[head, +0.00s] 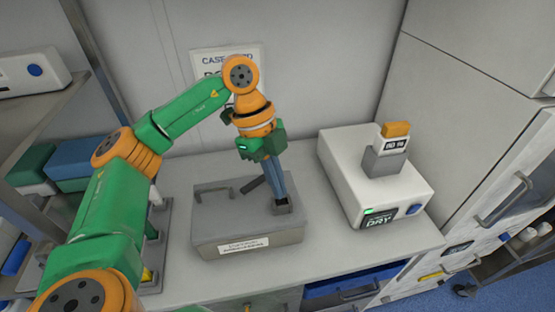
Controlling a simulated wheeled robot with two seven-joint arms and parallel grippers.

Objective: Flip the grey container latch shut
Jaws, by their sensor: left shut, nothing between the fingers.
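The grey container (217,218) is a low box with a label on its front, standing on the white counter. Its lid looks closed and carries a bar handle (213,190). A dark flat piece (252,185), perhaps the latch, sticks up at an angle by the lid's right part. A small dark bracket (283,209) sits at the right end of the lid. My left gripper (281,197) points down with its fingers shut and empty, its tips at or just above this bracket. Contact cannot be told, and the fingers partly hide that area. My right gripper is out of view.
A white device with a "DRY" display (365,185) stands right of the container, with a small grey and orange unit on top. A sign (210,60) hangs on the wall behind. Shelving with bins (75,160) is at left. The counter (325,255) is clear in front of the device.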

